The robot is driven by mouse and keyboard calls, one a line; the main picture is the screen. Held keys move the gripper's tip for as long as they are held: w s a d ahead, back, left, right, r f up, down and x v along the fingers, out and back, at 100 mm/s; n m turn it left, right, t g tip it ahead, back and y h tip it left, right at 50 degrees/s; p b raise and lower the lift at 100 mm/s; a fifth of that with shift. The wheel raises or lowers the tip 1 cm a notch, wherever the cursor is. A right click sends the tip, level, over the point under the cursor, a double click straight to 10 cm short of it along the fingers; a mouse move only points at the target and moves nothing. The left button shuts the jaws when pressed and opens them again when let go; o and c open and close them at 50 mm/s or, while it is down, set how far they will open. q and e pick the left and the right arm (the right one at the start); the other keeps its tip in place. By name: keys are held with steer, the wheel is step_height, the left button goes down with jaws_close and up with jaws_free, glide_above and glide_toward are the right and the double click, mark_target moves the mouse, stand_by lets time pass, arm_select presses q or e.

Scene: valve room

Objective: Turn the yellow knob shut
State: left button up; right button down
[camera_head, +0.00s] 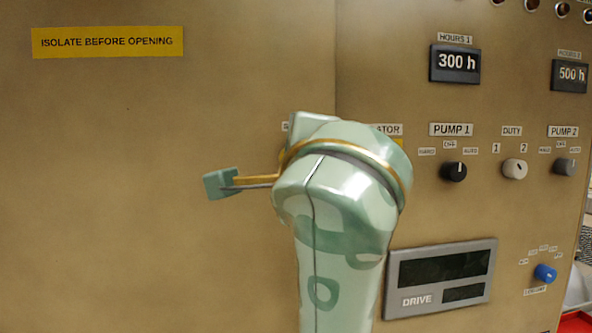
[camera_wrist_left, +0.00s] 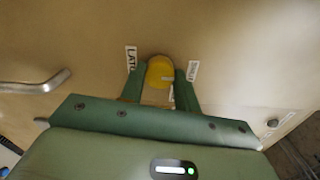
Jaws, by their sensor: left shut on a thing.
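The yellow knob (camera_wrist_left: 160,72) shows in the left wrist view, on the tan panel. My left gripper (camera_wrist_left: 161,80) has its two green fingers on either side of the knob, shut on it. A white label (camera_wrist_left: 131,60) stands beside the left finger and another label (camera_wrist_left: 193,71) beside the right finger; the right one seems to read SHUT. A small pale mark shows on the knob's right side. In the head view my own arm covers the middle, and the knob and fingertips are hidden behind it. My right gripper is in neither view.
In the head view the panel holds a black PUMP 1 knob (camera_head: 453,172), a white DUTY knob (camera_head: 515,169), a blue knob (camera_head: 545,273) and a DRIVE display (camera_head: 441,278). The left panel is bare below its yellow sign (camera_head: 108,42). A metal handle (camera_wrist_left: 36,84) sticks out in the wrist view.

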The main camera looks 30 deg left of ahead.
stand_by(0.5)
arm_select(q)
steer(key=o, duration=1)
